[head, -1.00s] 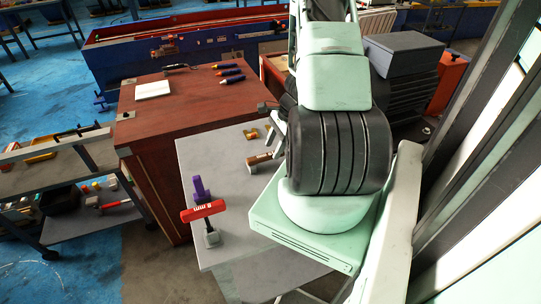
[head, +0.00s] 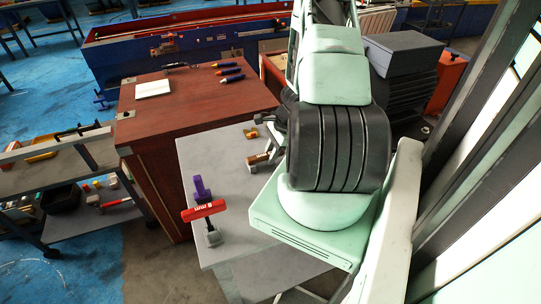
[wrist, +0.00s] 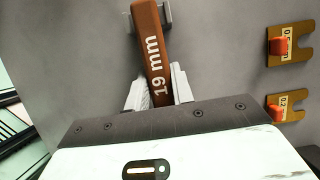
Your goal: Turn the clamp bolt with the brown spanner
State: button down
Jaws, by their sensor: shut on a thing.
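The brown spanner (wrist: 155,65), marked 19 mm, runs up the wrist view from between my fingers. My gripper (wrist: 160,92) is shut on it, with a pale finger on each side. In the head view the brown spanner (head: 257,159) shows as a short piece at the right of the grey table, left of my arm. A grey bracket-like piece (wrist: 166,14) lies at the spanner's far end in the wrist view; I cannot tell whether they touch. I cannot make out the clamp bolt for certain.
A red 8 mm spanner (head: 203,210) and a purple piece (head: 201,188) stand near the grey table's (head: 228,221) left edge. Two yellow-brown tags with orange parts, 0.5 (wrist: 290,44) and 0.2 (wrist: 289,106), lie right of my gripper. A red-brown cabinet (head: 180,115) stands behind.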

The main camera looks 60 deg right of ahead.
notch_tip(320, 180, up, 10)
jog(key=shift+b, duration=0.4)
dwell(0.3)
jog(key=c, duration=1.8)
grip_release()
grip_shut()
